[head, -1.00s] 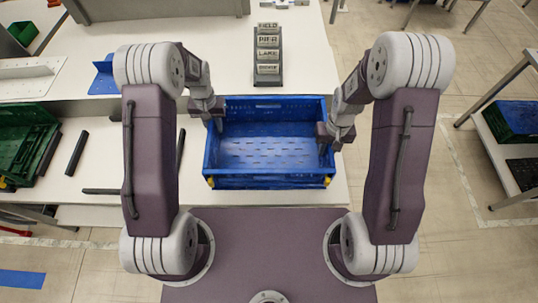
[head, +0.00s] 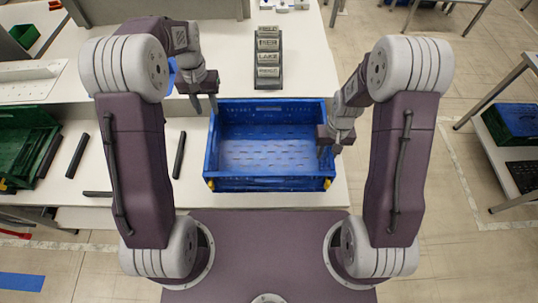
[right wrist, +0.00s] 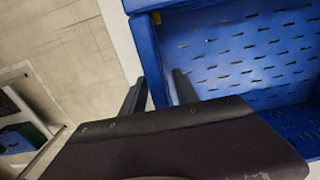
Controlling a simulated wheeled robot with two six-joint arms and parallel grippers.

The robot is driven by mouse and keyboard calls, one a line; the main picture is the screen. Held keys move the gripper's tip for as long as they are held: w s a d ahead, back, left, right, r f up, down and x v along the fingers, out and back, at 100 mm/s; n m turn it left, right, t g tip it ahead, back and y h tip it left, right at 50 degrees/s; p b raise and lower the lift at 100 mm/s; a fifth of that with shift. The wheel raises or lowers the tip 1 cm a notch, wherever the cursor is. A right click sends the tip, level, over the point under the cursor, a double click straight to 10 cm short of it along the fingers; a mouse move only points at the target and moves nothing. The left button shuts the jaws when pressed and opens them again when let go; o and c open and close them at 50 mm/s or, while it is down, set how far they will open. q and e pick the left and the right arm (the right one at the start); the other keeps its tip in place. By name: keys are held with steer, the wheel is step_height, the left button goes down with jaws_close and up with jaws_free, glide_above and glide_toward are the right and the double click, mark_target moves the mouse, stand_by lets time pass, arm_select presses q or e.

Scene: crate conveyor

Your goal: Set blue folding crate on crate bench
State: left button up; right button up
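The blue folding crate (head: 268,184) stands open and upright on the pale bench top (head: 295,198), close to its front edge. It looks empty inside, with a slotted floor. My left gripper (head: 204,104) is open and empty, above and just outside the crate's back left corner, apart from the wall. My right gripper (head: 322,150) is at the crate's right wall. In the right wrist view its fingers (right wrist: 160,92) straddle the blue wall (right wrist: 147,50), one outside and one inside, and the wall fills the gap between them.
A rack of lettered blocks (head: 268,60) stands behind the crate. Dark bars (head: 77,155) and a green crate (head: 12,140) lie to the left. Floor shows between the benches.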

step_height(320, 180, up, 12)
stand_by(0.4)
arm_select(q)
steer(key=shift+r, duration=0.1)
stand_by(0.3)
